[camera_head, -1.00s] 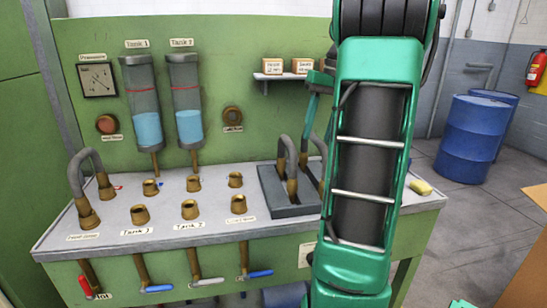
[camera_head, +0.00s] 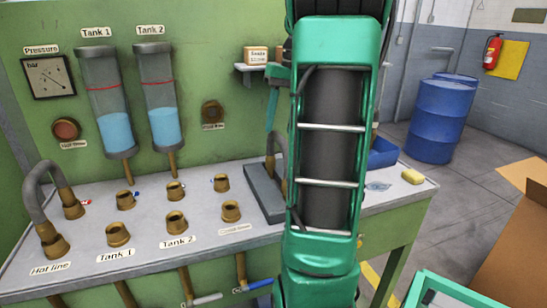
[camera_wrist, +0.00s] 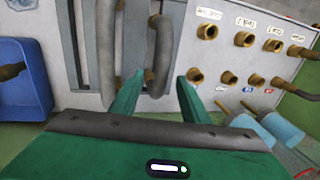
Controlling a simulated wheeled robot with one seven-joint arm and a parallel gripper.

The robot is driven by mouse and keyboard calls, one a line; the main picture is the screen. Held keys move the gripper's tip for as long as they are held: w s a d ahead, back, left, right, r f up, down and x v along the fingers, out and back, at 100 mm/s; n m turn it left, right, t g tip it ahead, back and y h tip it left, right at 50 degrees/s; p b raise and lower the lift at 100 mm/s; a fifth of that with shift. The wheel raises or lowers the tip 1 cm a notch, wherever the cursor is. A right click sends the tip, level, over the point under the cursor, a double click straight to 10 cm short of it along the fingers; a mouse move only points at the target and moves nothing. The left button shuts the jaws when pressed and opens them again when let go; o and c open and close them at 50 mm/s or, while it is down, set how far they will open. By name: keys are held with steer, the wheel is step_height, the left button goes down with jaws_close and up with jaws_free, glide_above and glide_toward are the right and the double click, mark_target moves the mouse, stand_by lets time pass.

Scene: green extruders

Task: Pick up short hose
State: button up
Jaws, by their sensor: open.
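In the wrist view my gripper (camera_wrist: 158,82) is open, with its two green fingers pointing at the dark rack. A grey curved hose with brass ends (camera_wrist: 163,50), which looks like the short hose, lies in line with the gap between the fingertips. I cannot tell how far apart they are in depth. A longer-looking grey hose (camera_wrist: 107,50) stands left of it, outside the left finger. In the head view my arm hides most of the rack (camera_head: 262,192); part of a hose (camera_head: 271,150) shows beside the arm.
Another curved hose (camera_head: 40,190) sits on the hot-line fittings. Several brass fittings, such as one at Tank 1 (camera_head: 118,235), stand on the bench. A blue bin (camera_wrist: 22,75) is left of the rack in the wrist view.

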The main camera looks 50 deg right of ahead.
steer(key=shift+a+f, duration=0.15)
steer(key=shift+f, duration=0.75)
steer(key=shift+a+f, duration=0.15)
steer(key=shift+f, duration=0.7)
steer(key=f, duration=0.1)
steer(key=a+f, duration=0.1)
steer(key=f, duration=0.3)
steer(key=shift+w+a, duration=0.1)
steer(key=shift+a, duration=0.2)
jaws_close()
